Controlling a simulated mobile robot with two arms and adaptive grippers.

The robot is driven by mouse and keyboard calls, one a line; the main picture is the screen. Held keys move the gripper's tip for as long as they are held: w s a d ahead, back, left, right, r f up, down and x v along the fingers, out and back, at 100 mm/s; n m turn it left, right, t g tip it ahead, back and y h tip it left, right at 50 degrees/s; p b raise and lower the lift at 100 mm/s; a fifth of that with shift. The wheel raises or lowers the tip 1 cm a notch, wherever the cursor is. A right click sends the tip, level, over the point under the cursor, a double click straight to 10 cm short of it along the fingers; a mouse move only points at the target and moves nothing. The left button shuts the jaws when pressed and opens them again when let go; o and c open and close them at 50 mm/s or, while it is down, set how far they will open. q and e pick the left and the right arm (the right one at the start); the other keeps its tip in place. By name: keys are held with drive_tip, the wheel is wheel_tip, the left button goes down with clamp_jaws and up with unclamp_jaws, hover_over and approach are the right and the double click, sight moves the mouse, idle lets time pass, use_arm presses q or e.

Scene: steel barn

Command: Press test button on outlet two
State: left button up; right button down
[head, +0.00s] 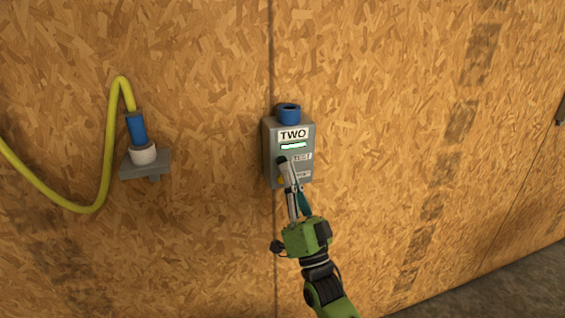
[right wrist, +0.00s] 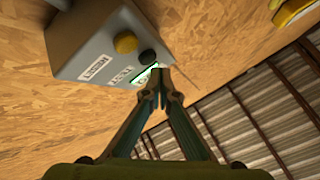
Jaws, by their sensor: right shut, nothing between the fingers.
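The grey outlet box (head: 267,150) labelled TWO is on the wood-chip wall, with a blue socket (head: 289,112) on top and a lit green strip (head: 293,146) below its name. In the right wrist view the box (right wrist: 88,48) shows a black button (right wrist: 147,57) by the TEST label and a yellow button (right wrist: 126,42) by the RESET label. My right gripper (head: 284,168) is shut and empty, its tips at the test button in the head view. The right wrist view shows the gripper (right wrist: 161,75) close beside the black button; I cannot tell whether they touch. My left gripper is out of view.
To the left, a blue plug (head: 137,129) on a yellow cable (head: 109,150) sits in a white collar on a grey wall bracket (head: 160,164). A dark object (head: 561,108) is cut off at the right edge.

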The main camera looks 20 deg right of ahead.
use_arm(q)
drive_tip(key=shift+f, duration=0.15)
use_arm(e)
drive_tip(key=shift+w, duration=0.2)
idle(0.3)
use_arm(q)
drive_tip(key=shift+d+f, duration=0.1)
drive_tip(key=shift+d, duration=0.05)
use_arm(e)
drive_tip(key=shift+w, duration=0.25)
use_arm(q)
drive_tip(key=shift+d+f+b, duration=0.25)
drive_tip(key=shift+b, duration=0.25)
use_arm(e)
drive_tip(key=shift+w, duration=0.4)
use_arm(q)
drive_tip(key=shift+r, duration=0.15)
use_arm(e)
drive_tip(key=shift+s, duration=0.2)
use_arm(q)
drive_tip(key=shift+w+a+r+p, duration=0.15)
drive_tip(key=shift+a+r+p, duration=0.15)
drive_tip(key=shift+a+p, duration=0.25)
use_arm(e)
drive_tip(key=shift+s, duration=0.6)
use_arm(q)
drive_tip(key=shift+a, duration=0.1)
